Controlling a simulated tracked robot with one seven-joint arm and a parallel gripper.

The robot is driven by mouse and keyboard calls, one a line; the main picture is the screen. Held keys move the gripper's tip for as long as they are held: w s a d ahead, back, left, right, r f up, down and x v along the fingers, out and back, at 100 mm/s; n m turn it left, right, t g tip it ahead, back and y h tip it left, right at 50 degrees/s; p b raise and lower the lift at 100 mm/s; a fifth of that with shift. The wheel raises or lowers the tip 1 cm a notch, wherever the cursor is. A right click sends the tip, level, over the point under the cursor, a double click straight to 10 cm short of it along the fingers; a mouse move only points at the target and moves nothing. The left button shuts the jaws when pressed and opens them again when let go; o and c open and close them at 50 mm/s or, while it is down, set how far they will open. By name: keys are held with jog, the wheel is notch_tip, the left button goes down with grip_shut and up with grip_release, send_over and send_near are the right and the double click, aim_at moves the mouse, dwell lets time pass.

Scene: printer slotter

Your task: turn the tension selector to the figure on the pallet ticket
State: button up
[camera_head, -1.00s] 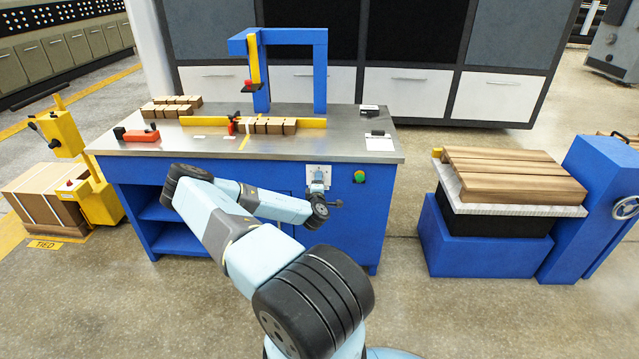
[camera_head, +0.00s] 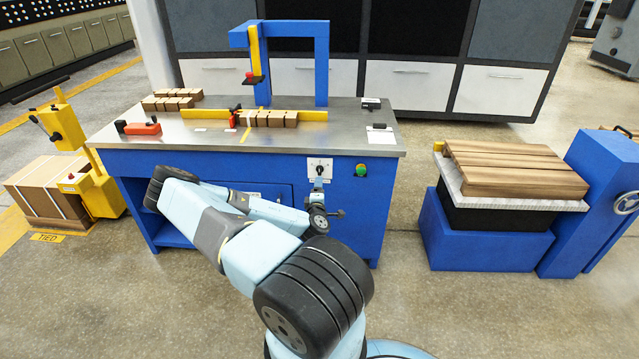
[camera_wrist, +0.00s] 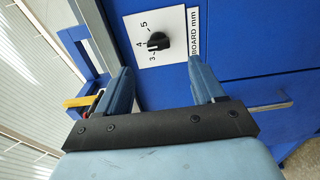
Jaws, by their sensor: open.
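A black selector knob (camera_wrist: 158,41) sits on a white plate with the figures 3, 4 and 5, on the blue front of the slotter table. A label (camera_wrist: 195,33) beside it reads "BOARD mm", not tension. I cannot tell for sure which figure the knob points at. In the head view the plate (camera_head: 326,163) shows just above my gripper (camera_head: 319,182). In the wrist view my gripper (camera_wrist: 160,73) is open and empty, its fingertips apart from the knob and below it in the picture. I can make out no readable pallet ticket.
A green button (camera_head: 361,170) is right of the plate. A yellow strapping machine (camera_head: 68,128) stands at left by a strapped pack (camera_head: 45,190) and a floor sign "TIED" (camera_head: 47,237). A blue stand (camera_head: 480,240) with boards is at right. Open floor lies between.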

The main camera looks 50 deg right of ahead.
jog(key=shift+v, duration=2.1)
jog(key=shift+w, duration=0.1)
